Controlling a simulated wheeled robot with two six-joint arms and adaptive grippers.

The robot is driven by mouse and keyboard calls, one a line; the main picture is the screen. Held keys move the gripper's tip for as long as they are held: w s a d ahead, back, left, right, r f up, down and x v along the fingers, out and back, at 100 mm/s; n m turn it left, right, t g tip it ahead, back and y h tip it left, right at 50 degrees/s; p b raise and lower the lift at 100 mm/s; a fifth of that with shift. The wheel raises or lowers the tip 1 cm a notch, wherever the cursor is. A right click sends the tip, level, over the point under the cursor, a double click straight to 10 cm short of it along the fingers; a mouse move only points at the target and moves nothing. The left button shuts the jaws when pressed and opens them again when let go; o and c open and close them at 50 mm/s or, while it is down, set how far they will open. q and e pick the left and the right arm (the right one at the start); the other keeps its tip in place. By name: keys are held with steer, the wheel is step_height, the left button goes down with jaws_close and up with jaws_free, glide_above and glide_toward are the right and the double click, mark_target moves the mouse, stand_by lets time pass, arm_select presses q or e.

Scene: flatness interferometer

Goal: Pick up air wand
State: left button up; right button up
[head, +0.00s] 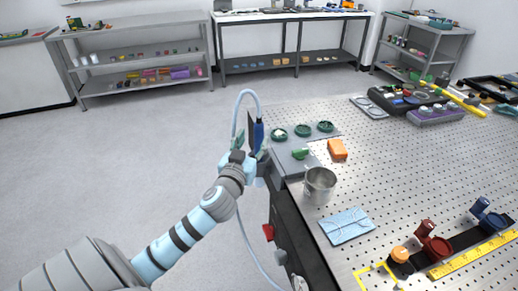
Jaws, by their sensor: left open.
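The air wand (259,131) is dark blue and stands upright at the left edge of the perforated table (400,165). A pale blue hose (247,92) loops over it and hangs down beside the table. My left gripper (252,138) is open at the wand, with a dark finger just to the wand's left. The gripper and wrist hide the wand's lower part, and I cannot tell whether the fingers touch it. My right gripper is not in view.
Small green dishes (303,130), an orange block (338,149), a metal cup (319,185) and a blue cloth (347,226) lie near the table's left side. Coloured clamps (433,243) stand at the front right. Grey floor (120,160) is clear on the left.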

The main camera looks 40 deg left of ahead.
mark_target(257, 132)
arm_select(q)
steer(key=x, duration=0.5)
steer(key=shift+w+d+r, duration=0.1)
steer(key=shift+w+r, duration=0.15)
steer(key=shift+w+f, duration=0.2)
steer(key=shift+w, duration=0.2)
steer(key=shift+r, duration=0.1)
jaws_close()
